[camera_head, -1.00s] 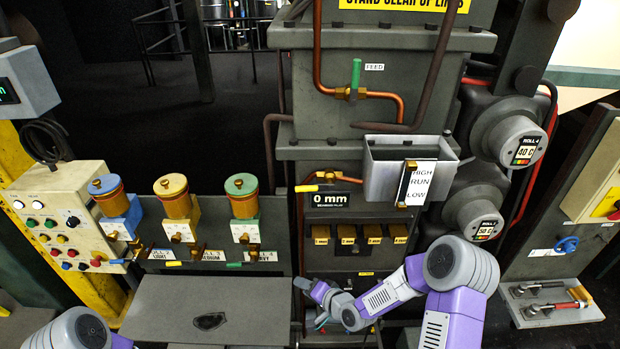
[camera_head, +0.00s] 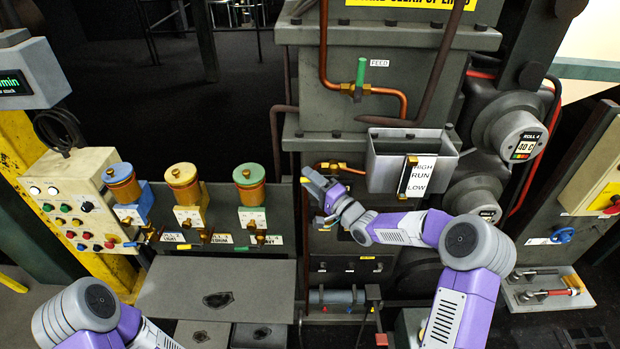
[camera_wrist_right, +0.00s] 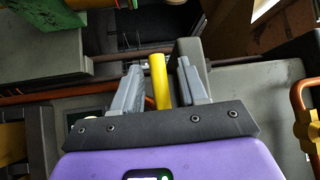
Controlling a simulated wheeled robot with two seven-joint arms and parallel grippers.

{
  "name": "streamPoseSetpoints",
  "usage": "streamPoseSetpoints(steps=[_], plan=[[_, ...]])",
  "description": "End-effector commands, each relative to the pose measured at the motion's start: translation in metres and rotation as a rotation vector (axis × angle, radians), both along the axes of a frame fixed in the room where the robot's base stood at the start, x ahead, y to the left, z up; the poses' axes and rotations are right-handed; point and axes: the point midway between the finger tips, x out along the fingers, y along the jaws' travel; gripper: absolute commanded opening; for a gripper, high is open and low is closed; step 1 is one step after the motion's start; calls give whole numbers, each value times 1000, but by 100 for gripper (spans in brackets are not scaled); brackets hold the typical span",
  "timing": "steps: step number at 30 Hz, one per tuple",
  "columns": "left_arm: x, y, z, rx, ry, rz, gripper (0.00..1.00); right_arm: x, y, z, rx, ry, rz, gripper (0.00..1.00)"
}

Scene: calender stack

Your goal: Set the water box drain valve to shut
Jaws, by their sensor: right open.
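The water box drain valve (camera_head: 333,166) is a small brass valve on a copper pipe, left of the grey water box (camera_head: 385,170). Its yellow lever (camera_wrist_right: 158,84) shows in the right wrist view, standing between my right gripper's two grey fingers (camera_wrist_right: 161,80). The fingers are open with a gap on either side of the lever. In the head view my right gripper (camera_head: 312,182) is at the valve and hides most of the lever and the display behind it. I cannot tell whether a finger touches the lever. My left gripper is out of view; only its arm shows at the lower left.
A green-handled feed valve (camera_head: 361,73) is above on another copper pipe. The HIGH/RUN/LOW gauge (camera_head: 418,177) is on the water box. A button panel (camera_head: 78,200) and several oil cups (camera_head: 183,185) are at left. A grey plate (camera_head: 215,283) is below them.

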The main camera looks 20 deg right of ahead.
Motion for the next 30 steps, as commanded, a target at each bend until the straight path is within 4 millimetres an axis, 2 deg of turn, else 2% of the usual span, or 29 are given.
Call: streamPoseSetpoints(steps=[10, 18, 30], plan=[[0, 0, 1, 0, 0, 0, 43, 4, 2, 0, -1, 2, -1, 41], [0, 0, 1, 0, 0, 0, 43, 4, 2, 0, -1, 2, -1, 0], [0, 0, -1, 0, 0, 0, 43, 4, 2, 0, 9, -1, -1, 0]])
